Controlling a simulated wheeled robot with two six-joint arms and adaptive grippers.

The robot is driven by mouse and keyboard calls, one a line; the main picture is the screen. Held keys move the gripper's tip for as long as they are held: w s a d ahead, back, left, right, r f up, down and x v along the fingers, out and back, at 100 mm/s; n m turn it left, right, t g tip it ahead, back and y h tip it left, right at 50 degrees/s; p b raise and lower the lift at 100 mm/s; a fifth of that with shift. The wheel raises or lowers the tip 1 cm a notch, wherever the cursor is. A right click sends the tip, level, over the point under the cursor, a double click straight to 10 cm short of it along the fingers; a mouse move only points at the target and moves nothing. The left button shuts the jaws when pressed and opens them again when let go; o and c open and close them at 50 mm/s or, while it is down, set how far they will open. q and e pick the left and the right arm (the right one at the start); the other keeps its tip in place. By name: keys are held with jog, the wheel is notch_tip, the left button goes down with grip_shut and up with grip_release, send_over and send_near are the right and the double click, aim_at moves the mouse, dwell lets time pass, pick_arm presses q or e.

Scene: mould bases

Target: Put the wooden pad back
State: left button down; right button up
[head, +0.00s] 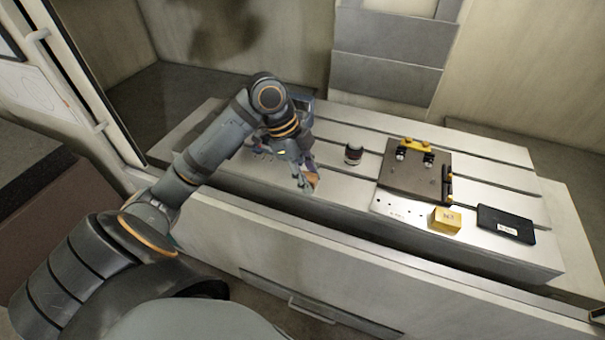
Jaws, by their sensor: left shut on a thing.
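My left gripper (306,182) reaches in from the left over the front of the slotted machine table. It is shut on a small light-brown wooden pad (313,180), which is mostly hidden by the fingers. Whether the pad touches the table cannot be told. A dark mould base (411,172) with a yellow bar (415,146) on its far edge stands to the right on a pale plate (387,206). My right gripper is not in view.
A small dark cylinder with a pale band (354,154) stands between my gripper and the mould base. A yellow block (446,220) and a black flat box (506,224) lie at the front right. A front wall (270,235) edges the slotted table (345,186).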

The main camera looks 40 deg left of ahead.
pick_arm(q)
jog(key=w+a+f, duration=0.2)
jog(key=w+a+f+p, duration=0.1)
jog(key=w+a+f, duration=0.1)
jog(key=w+f, duration=0.1)
jog(key=w+a+f+p, duration=0.1)
jog(key=w+a+f, duration=0.1)
jog(key=w, duration=0.1)
jog(key=shift+w+a+f, duration=0.15)
jog(key=shift+a+f, duration=0.05)
jog(key=shift+f, duration=0.15)
jog(key=shift+a+f, duration=0.1)
jog(key=shift+f, duration=0.15)
jog(key=f+p, duration=0.1)
jog(key=f, duration=0.2)
jog(key=shift+w+a+p, duration=0.1)
jog(key=shift+w+p, duration=0.1)
jog(key=shift+p, duration=0.2)
jog(key=shift+f, duration=0.25)
jog(key=shift+f, duration=0.15)
jog(key=c, duration=1)
grip_release()
